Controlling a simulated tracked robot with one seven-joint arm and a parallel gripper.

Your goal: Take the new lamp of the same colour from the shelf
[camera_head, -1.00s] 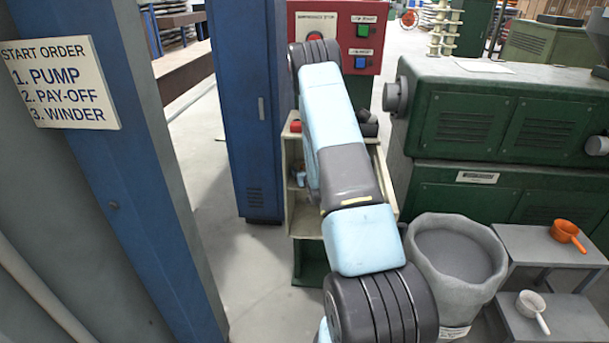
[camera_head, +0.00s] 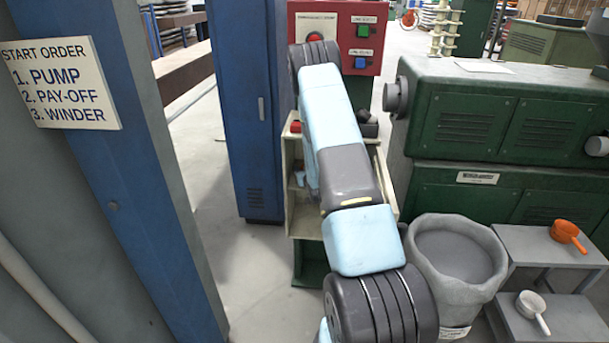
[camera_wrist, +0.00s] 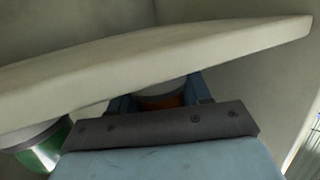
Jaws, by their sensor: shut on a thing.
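In the wrist view my gripper (camera_wrist: 160,88) is under a pale shelf board, with its blue fingers on either side of an orange lamp (camera_wrist: 165,101) with a grey upper part. The gripper is shut on this lamp, which is partly hidden by the gripper body. The held lamp cannot be made out there.
The shelf board (camera_wrist: 150,65) runs close above the gripper. A red thing (camera_head: 296,126) and dark things (camera_head: 368,128) are on top of the shelf. A blue cabinet (camera_head: 243,120) stands left, a grey bin (camera_head: 409,235) right, and a red control box (camera_head: 345,25) behind.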

